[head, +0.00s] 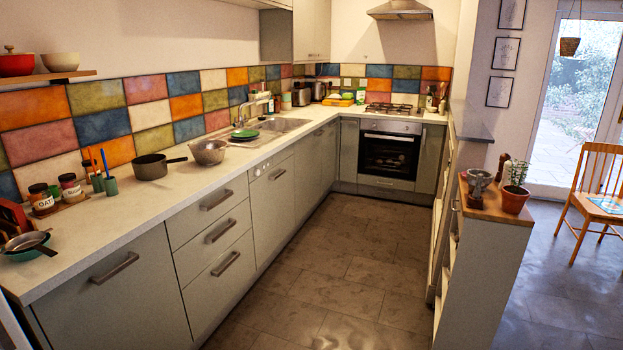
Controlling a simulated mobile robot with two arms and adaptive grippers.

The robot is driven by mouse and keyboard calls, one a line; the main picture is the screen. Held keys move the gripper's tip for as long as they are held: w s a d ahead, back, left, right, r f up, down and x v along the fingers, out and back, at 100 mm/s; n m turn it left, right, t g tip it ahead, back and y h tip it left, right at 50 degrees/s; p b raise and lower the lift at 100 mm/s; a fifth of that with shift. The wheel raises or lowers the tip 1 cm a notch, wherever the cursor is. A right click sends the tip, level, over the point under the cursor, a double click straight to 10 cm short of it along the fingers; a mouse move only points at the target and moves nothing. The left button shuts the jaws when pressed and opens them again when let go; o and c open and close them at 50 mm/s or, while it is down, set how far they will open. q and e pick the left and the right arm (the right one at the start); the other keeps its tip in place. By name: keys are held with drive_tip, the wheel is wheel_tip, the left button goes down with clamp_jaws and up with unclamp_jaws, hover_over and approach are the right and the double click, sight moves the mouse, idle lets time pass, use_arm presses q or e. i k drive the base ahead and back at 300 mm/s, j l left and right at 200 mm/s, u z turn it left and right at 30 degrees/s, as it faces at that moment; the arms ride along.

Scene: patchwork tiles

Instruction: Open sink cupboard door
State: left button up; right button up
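The sink (283,126) is set into the left-hand worktop, beyond the metal bowl. Below it is a run of grey-green fronts, and the sink cupboard door (308,167) appears shut. Its handle is small at this distance and hard to make out. Nearer to me, next to it, is a grey-green front with a control strip (270,205), also shut. Neither of my grippers is in view.
The tiled floor (335,265) between the left-hand units and the right-hand shelf unit (490,235) is clear. Closed drawers (215,228) and a near cupboard (115,300) line the left. An oven (389,155) stands at the far end. A chair (597,195) is at right.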

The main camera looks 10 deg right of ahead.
sight(308, 154)
drive_tip(key=i+l+z, duration=0.3)
drive_tip(key=i, duration=0.7)
drive_tip(key=i+z, duration=0.35)
drive_tip(key=i, duration=2.75)
drive_tip(key=i+u, duration=0.1)
drive_tip(key=i, duration=0.4)
drive_tip(key=i+l+u, duration=0.1)
drive_tip(key=i, duration=0.45)
drive_tip(key=i+l+u, duration=0.1)
drive_tip(key=i, duration=0.4)
drive_tip(key=i+l+u, duration=0.1)
drive_tip(key=i+l, duration=0.15)
drive_tip(key=i, duration=0.25)
